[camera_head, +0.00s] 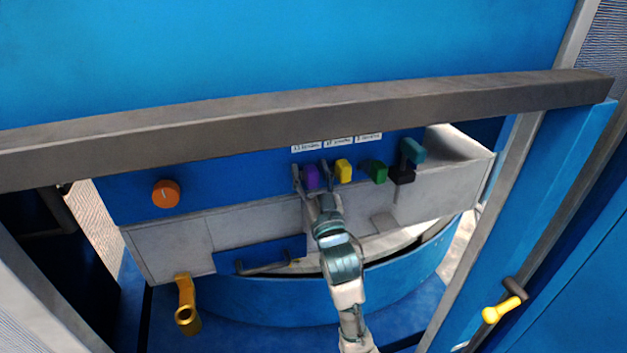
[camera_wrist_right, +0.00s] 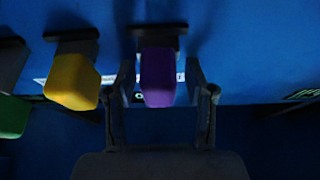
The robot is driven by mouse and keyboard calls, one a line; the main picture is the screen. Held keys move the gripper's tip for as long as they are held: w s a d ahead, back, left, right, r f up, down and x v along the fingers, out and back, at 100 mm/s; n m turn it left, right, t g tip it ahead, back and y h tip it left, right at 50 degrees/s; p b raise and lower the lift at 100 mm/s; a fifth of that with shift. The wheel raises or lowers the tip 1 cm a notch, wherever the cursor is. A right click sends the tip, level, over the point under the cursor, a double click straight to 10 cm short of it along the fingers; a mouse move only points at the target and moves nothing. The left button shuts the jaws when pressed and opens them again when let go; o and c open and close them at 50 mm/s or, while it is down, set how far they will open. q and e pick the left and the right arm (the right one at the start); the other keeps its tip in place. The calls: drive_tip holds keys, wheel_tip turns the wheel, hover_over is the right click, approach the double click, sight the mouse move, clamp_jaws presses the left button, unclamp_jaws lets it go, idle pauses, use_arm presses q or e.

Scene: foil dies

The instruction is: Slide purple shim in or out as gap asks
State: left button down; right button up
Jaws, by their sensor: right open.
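The purple shim (camera_head: 311,176) stands out from the blue panel, leftmost in a row of coloured shims. In the right wrist view the purple shim (camera_wrist_right: 158,77) hangs from a dark mount at the top centre. My right gripper (camera_head: 312,184) is at the purple shim. Its open fingers (camera_wrist_right: 160,90) lie on either side of the shim, with a gap visible at each side. How far the shim is pushed in is hard to tell. My left gripper is not in view.
A yellow shim (camera_head: 343,170) sits close to the right of the purple one, then a green one (camera_head: 377,172) and a teal handle (camera_head: 412,151). White labels (camera_head: 337,142) are above. A grey bar (camera_head: 330,110) crosses in front. An orange knob (camera_head: 166,194) is at left.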

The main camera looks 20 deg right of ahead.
drive_tip(key=v, duration=1.1)
drive_tip(key=shift+s+f, duration=0.25)
drive_tip(key=shift+s, duration=0.1)
